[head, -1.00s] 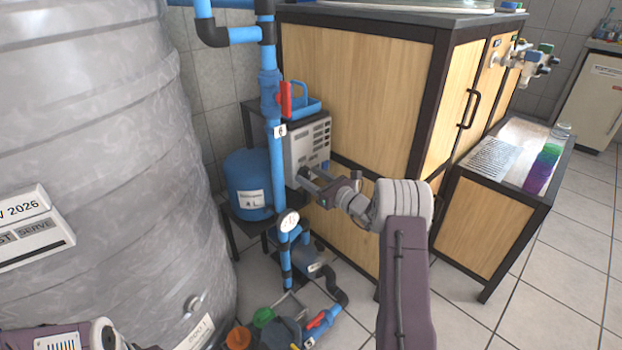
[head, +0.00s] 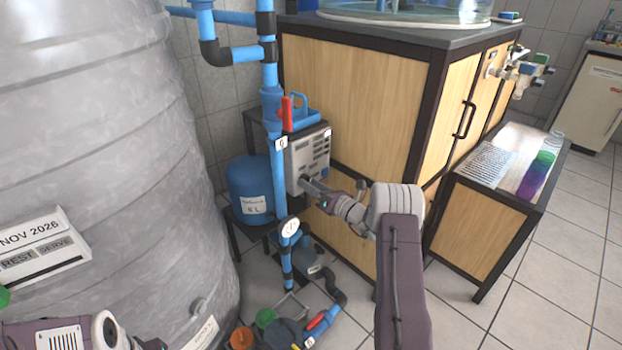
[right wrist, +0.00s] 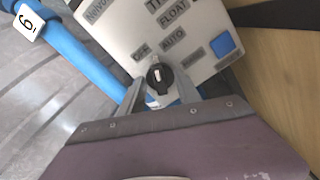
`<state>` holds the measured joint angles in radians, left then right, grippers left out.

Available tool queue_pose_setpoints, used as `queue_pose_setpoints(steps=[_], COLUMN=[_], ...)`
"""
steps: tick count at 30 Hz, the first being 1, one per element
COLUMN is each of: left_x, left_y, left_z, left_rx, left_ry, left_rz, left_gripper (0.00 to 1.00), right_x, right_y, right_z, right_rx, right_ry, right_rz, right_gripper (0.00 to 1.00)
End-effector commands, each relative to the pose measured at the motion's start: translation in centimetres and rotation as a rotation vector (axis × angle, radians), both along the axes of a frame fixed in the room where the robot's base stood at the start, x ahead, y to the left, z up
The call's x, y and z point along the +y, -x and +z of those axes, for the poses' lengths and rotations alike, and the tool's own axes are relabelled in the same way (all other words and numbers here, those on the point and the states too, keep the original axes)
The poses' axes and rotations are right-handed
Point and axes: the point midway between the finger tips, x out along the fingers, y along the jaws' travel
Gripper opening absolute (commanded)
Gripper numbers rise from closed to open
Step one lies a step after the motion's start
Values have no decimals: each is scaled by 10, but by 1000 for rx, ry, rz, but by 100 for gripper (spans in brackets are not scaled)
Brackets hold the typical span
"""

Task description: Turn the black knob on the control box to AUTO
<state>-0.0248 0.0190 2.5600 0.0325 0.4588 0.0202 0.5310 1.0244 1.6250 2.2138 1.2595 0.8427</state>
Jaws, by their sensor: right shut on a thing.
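The control box (head: 308,158) is a grey vented case beyond the blue pipe in the head view. Its labelled face (right wrist: 125,30) fills the top of the right wrist view, with FLOAT and AUTO labels readable. The black knob (right wrist: 159,78) sits below the AUTO label, with a small pale mark near its upper end. I cannot tell exactly which label it points at. My right gripper (right wrist: 160,92) has a finger on either side of the knob and is shut on it. In the head view my right gripper (head: 308,186) hides the knob. My left gripper's fingers are out of view.
A blue pipe (head: 276,160) with a red-handled valve (head: 287,114) stands close left of the box. A blue square (right wrist: 222,45) is on the box face. A blue tank (head: 250,182) and gauge (head: 290,227) are nearby. A wooden cabinet (head: 345,95) stands behind, right.

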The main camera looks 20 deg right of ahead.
Motion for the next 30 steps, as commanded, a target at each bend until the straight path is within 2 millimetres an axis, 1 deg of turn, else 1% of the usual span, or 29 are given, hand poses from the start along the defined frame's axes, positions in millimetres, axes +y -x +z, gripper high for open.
queue_pose_setpoints(steps=[1,3,12,21,30], left_x=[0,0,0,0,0], left_y=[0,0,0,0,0], left_z=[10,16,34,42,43], left_rx=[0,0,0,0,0], left_ry=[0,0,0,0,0], left_rz=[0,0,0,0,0], left_gripper=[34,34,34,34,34], right_x=[0,0,0,0,0], right_y=[0,0,0,0,0], right_z=[4,4,2,0,-1], right_rx=[15,34,99,133,140], right_ry=[-37,-92,-280,-375,-396], right_rz=[0,1,1,1,1], right_gripper=[0,0,0,0,0])
